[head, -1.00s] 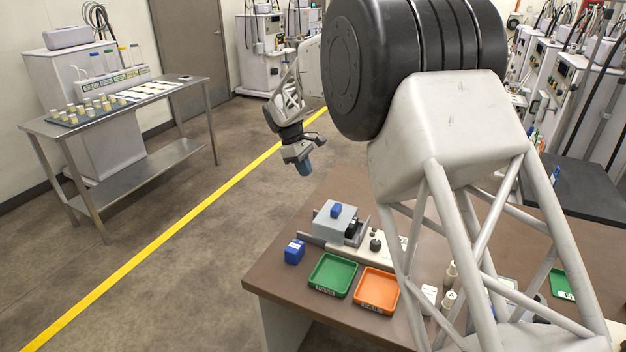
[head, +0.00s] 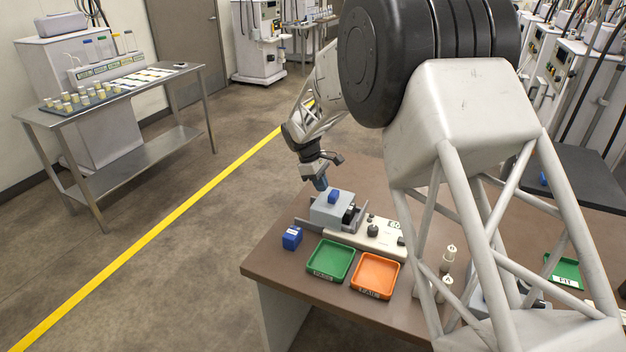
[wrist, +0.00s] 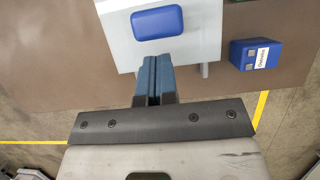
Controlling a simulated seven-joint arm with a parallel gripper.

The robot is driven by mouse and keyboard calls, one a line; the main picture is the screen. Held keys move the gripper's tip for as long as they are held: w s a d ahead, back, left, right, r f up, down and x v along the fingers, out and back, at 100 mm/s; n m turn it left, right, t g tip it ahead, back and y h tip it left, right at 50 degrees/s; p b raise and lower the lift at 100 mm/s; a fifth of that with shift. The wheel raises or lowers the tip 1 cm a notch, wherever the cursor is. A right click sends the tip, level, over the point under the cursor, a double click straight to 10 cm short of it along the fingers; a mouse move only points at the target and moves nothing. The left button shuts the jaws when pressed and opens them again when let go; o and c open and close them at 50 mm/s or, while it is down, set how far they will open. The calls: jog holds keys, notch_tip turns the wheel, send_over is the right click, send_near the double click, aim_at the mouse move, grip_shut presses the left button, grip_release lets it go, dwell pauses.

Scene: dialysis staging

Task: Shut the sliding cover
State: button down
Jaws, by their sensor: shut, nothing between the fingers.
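The sliding cover is a light grey box-like lid (head: 327,210) with a blue knob (head: 334,197) on top, at the left end of a pale base unit (head: 372,236) on the brown table. To its right a dark part of the unit shows uncovered. My gripper (head: 321,184) is just behind the cover in the head view, fingers pointing down. In the wrist view the shut blue fingers (wrist: 153,70) are at the edge of the grey cover (wrist: 205,30), close to the blue knob (wrist: 157,22). Nothing is between the fingers. Whether they touch the cover I cannot tell.
A blue labelled box (head: 292,237) stands left of the unit and also shows in the wrist view (wrist: 256,54). A green tray (head: 330,260) and an orange tray (head: 375,274) lie in front. Small white bottles (head: 449,257) stand to the right.

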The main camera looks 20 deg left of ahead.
aim_at(335, 192)
jog(key=shift+d, duration=0.5)
jog(key=d, duration=0.5)
dwell(0.4)
jog(key=shift+a, duration=2.15)
jog(key=v, duration=1)
jog(key=shift+d, duration=0.15)
